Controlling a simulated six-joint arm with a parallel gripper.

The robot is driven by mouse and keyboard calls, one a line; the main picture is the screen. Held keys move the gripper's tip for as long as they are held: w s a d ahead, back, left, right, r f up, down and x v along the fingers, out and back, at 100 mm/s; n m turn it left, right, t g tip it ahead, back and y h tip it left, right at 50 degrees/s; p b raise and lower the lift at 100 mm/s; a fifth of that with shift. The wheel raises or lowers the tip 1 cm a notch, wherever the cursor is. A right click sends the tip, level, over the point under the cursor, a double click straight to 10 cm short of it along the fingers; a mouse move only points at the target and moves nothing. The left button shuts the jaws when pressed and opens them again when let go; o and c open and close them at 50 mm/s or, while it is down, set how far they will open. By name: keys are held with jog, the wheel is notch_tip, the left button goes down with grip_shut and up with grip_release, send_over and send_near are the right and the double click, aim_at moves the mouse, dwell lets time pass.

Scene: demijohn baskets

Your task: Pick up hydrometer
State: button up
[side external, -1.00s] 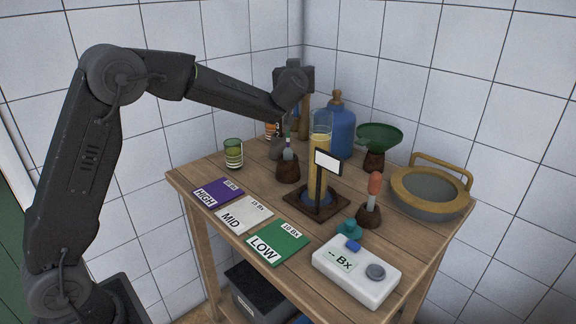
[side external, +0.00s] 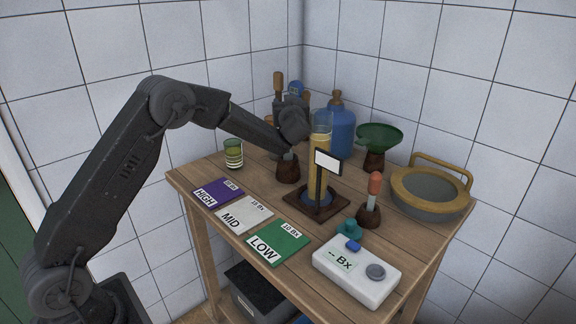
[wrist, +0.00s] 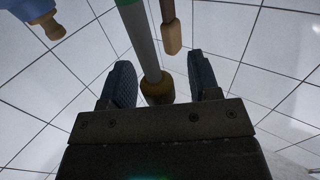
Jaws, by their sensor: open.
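The hydrometer (side external: 288,155) stands in a dark wooden holder (side external: 288,171) behind the purple card in the side view. Only a short pale piece shows above the holder; my arm hides its upper part. My gripper (wrist: 161,80) is open, with its two dark fingers apart in the wrist view. A grey-green rod (wrist: 143,42) with a yellowish-brown end shows between the fingers; I cannot tell whether it is the hydrometer or something farther back. In the side view my wrist is just above the holder, and the fingers are mostly hidden.
A filled glass cylinder (side external: 320,150) with a white sign (side external: 328,162) stands close to the right. A blue demijohn (side external: 337,132) and green funnel (side external: 380,137) stand behind. A green glass (side external: 233,153) is at left. Cards (side external: 244,213) and a white meter (side external: 356,272) lie in front.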

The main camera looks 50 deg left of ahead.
jog(key=shift+w+a, duration=0.15)
jog(key=shift+c, duration=0.5)
grip_shut()
